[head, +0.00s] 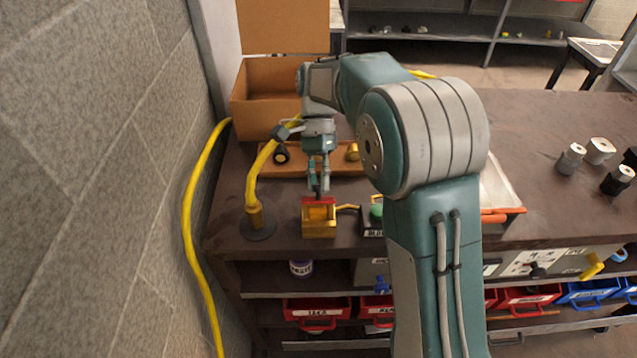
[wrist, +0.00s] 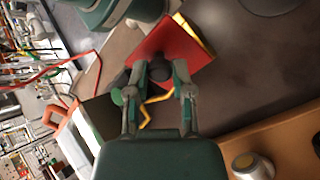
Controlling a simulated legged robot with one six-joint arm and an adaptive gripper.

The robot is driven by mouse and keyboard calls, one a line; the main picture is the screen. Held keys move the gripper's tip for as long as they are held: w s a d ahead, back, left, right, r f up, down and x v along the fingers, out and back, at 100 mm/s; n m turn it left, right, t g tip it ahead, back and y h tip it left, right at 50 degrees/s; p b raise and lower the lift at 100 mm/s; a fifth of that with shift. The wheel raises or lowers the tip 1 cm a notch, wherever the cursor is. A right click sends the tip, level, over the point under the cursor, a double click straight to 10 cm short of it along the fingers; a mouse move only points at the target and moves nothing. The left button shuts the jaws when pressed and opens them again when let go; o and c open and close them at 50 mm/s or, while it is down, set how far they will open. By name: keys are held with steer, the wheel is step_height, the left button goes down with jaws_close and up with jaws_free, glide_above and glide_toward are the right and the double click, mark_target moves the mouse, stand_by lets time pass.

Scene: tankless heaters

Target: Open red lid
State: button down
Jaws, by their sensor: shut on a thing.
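A small yellow box (head: 319,229) stands near the front edge of the brown table in the head view, with its red lid (head: 308,201) at the top. In the wrist view the red lid (wrist: 185,42) fills the upper middle, and a yellow edge of the box (wrist: 194,33) shows along its right side. My gripper (head: 319,193) points down at the lid. In the wrist view my gripper (wrist: 160,72) is shut on the lid's dark knob (wrist: 159,70). The fingers hide part of the knob. I cannot tell whether the lid is raised.
A yellow hose (head: 256,190) on a round base stands left of the box. A small black box (head: 371,228) with a green top is to its right. An open cardboard box (head: 262,105) and an orange-brown tray (head: 290,163) lie behind. The wall is close on the left.

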steer(key=shift+w+g, duration=0.55)
steer(key=shift+g, duration=0.35)
steer(key=shift+c, duration=2.4)
jaws_free()
steer(key=shift+w+a, duration=0.1)
steer(key=shift+a, duration=0.05)
